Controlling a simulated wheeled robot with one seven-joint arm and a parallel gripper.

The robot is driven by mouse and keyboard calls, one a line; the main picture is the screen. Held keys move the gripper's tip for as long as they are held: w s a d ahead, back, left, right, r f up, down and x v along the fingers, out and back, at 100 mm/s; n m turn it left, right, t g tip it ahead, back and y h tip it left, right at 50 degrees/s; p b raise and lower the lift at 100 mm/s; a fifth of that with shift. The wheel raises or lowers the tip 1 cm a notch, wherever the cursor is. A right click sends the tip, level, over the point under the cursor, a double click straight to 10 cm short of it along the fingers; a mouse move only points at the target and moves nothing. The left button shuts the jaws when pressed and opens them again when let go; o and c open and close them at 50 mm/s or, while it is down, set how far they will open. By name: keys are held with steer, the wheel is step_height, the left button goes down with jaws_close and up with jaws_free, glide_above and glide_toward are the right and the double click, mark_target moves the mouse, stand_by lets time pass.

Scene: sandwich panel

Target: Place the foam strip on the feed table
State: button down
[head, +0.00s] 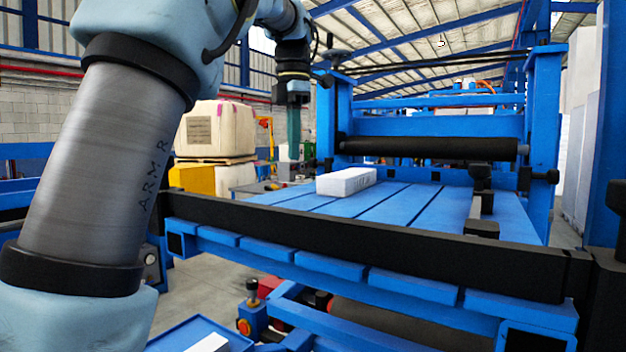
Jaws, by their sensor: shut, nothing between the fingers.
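A white foam strip (346,182) lies flat on the blue slatted feed table (395,208), toward its left side and short of the black roller. Faint dark marks show on its front side. My gripper (294,155) points down behind and to the left of the strip, above the table's far left area. Its greenish fingers look shut and empty, apart from the strip. The fingertips are small in this view. Part of another white piece (208,343) shows in a blue tray (178,336) at the bottom edge; the rest is cut off.
A black rail (400,238) runs along the table's near edge. A black roller (430,147) and blue frame stand at the back. A black clamp-like fitting (482,200) sits at the table's right. The slats between strip and fitting are clear.

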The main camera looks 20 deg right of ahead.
mark_target(324, 176)
step_height(324, 176, down, 7)
steer(key=shift+r+p, duration=0.1)
steer(key=shift+p, duration=0.5)
steer(key=shift+w+d+p, duration=0.15)
steer(key=shift+d+p, duration=0.75)
steer(key=shift+d, duration=0.3)
steer(key=shift+w+d+f+p, duration=0.1)
steer(key=shift+d+f+p, duration=0.15)
steer(key=shift+d, duration=0.55)
steer(key=d, duration=0.3)
steer(key=shift+w+d, duration=0.1)
steer(key=shift+w, duration=0.15)
